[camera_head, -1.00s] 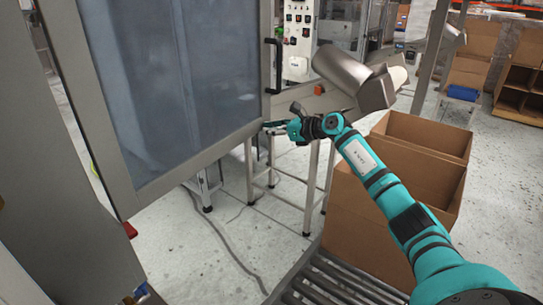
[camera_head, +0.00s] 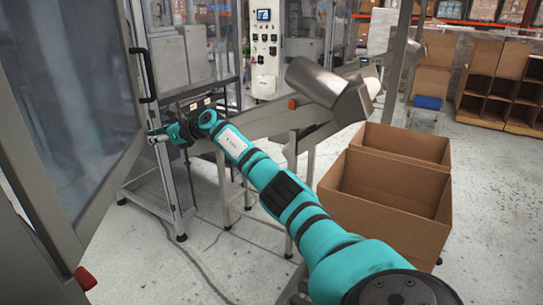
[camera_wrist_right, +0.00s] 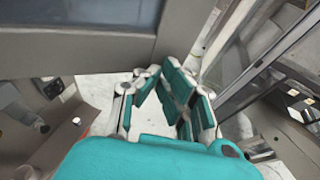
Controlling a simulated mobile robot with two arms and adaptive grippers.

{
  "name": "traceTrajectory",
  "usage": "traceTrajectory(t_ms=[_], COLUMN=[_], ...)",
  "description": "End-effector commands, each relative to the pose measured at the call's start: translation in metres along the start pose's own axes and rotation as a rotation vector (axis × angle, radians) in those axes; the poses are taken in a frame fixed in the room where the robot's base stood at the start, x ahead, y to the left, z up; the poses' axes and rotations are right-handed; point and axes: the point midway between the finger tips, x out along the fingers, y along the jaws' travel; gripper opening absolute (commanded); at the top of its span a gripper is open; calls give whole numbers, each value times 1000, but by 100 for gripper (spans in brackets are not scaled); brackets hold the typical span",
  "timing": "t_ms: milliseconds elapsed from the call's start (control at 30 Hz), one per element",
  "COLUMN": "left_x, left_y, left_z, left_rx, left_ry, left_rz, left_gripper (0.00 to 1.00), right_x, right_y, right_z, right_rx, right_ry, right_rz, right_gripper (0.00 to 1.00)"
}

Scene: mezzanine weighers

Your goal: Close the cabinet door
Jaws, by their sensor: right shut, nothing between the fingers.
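The cabinet door (camera_head: 88,95) is a large glazed panel in a grey metal frame at the left of the head view, standing open. Its black handle (camera_head: 149,76) is on its right edge. The door's frame also crosses the top left of the right wrist view (camera_wrist_right: 80,52). My right gripper (camera_head: 156,135) is shut and empty, at the door's free edge below the handle. In the right wrist view its fingers (camera_wrist_right: 160,72) are together beside the frame's corner; I cannot tell whether they touch it. My left gripper is out of view.
Behind the door stands a metal-framed machine enclosure (camera_head: 192,60). A steel chute (camera_head: 325,90) on a legged stand is right of it, beyond my right arm. Open cardboard boxes (camera_head: 385,205) stand close to the right of my arm. Some grey floor (camera_head: 215,250) is clear below the arm.

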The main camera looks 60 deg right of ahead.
Motion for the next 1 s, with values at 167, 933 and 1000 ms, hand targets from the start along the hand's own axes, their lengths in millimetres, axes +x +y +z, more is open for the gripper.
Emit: traceTrajectory(t_ms=[167,933,1000], left_x=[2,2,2], left_y=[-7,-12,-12], left_z=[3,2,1], left_rx=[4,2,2], left_ry=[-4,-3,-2], left_rz=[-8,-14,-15], left_gripper=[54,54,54], right_x=[22,28,24], right_y=[10,13,11], right_z=[7,8,6], right_rx=[1,0,-1], right_ry=[-1,1,2], right_rz=[-1,-2,-1], right_gripper=[0,0,0])
